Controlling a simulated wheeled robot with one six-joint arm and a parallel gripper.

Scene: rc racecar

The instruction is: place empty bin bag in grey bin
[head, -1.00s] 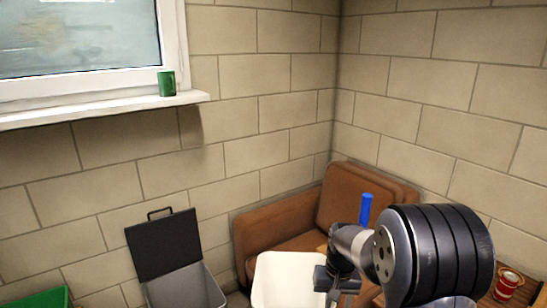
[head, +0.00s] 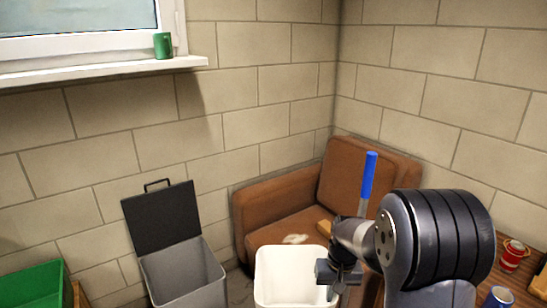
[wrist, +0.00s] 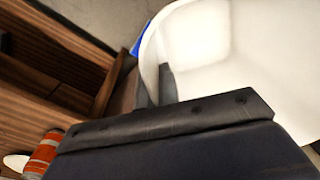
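The grey bin (head: 184,279) stands by the wall in the head view, its dark lid (head: 160,220) raised against the wall and its top open. I cannot make out a bin bag for certain. A small crumpled pale thing (head: 295,239) lies on the sofa seat. My gripper (head: 332,284) is at the right rim of an open white bin (head: 290,268), to the right of the grey bin; its fingers are small and dark. In the wrist view the white bin (wrist: 235,60) fills the upper right beyond my dark gripper body. No held thing is clear.
A brown sofa (head: 275,205) stands in the corner behind the white bin. A green box (head: 33,284) is at lower left. A wooden table with a red can (head: 512,256) and a blue can (head: 498,299) is at right. A blue-handled tool (head: 368,176) rises behind my arm.

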